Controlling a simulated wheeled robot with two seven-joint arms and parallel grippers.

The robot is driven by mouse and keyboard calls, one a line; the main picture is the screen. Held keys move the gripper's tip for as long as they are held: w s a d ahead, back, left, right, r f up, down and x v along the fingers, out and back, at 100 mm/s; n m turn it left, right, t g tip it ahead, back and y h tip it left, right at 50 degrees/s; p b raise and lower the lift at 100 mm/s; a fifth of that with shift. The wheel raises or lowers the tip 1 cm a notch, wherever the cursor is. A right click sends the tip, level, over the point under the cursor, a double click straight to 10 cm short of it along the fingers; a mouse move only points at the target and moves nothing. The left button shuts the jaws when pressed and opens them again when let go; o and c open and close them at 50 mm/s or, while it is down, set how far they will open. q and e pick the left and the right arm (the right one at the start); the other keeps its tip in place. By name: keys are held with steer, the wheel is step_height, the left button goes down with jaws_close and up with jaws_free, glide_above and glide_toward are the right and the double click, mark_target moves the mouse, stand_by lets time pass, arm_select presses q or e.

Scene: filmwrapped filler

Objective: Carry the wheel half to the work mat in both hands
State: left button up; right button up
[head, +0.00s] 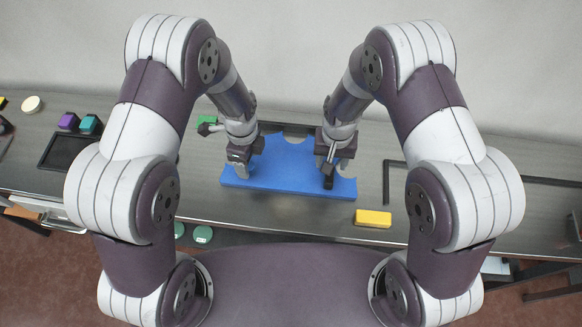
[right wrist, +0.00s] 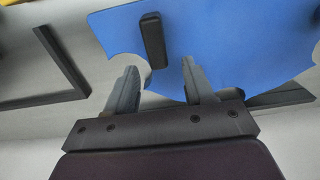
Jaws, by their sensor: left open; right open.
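A flat blue piece with scalloped notches along its far edge, seemingly the wheel half (head: 285,178), lies on the grey counter in front of me. A black block-like grip (right wrist: 153,40) stands on it in the right wrist view. My left gripper (head: 240,166) is over the left part of the blue piece, its jaws small and partly hidden. My right gripper (head: 329,170) is over the right part, near the black grip. In the right wrist view my right gripper (right wrist: 160,66) has its fingers apart with nothing between them, short of the grip. I cannot clearly identify the work mat.
A thin black frame (head: 387,182) lies right of the blue piece, with bare counter inside. A yellow block (head: 373,218) sits at the front edge. A green block (head: 206,119) is behind left. A black tray (head: 64,151) and purple block (head: 68,121) are far left.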

arm_select(q)
steer(key=shift+f, duration=1.6)
arm_select(e)
steer(key=shift+f, duration=1.6)
arm_select(q)
steer(key=shift+s, duration=0.1)
steer(key=c, duration=1)
arm_select(e)
steer(key=c, duration=1)
arm_select(q)
jaws_close()
steer(key=shift+r, duration=0.1)
arm_select(e)
steer(key=shift+r, duration=0.1)
